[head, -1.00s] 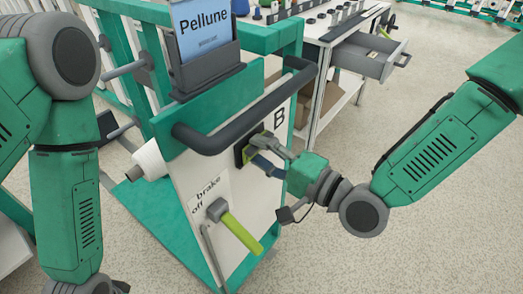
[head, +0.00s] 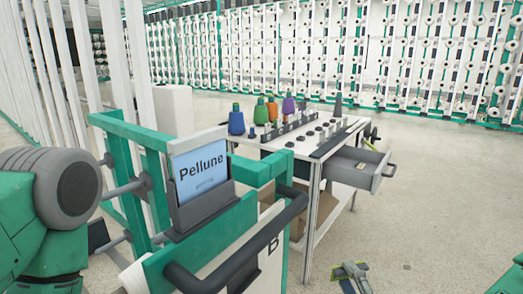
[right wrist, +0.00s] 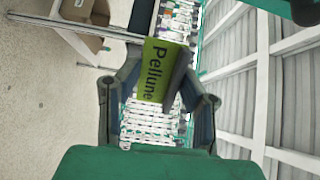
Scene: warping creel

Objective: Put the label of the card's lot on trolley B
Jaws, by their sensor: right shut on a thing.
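Trolley B stands in front of me in the head view, its letter B (head: 273,244) on the side panel under a dark handle (head: 235,255). On top, a dark holder carries the lot card (head: 200,171), which reads "Pellune". A dark plate (head: 244,277) shows partly on the panel below the handle. My right gripper (head: 350,271) is to the right of the trolley, apart from it. In the right wrist view it is shut on an olive-green label (right wrist: 154,72) that reads "Pellune". My left gripper is out of view.
A white table (head: 318,165) behind the trolley holds coloured cones (head: 237,120) and rows of small dark pieces. Its grey drawer (head: 362,166) stands open. Creel racks (head: 330,55) line the back. The floor at the right is clear.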

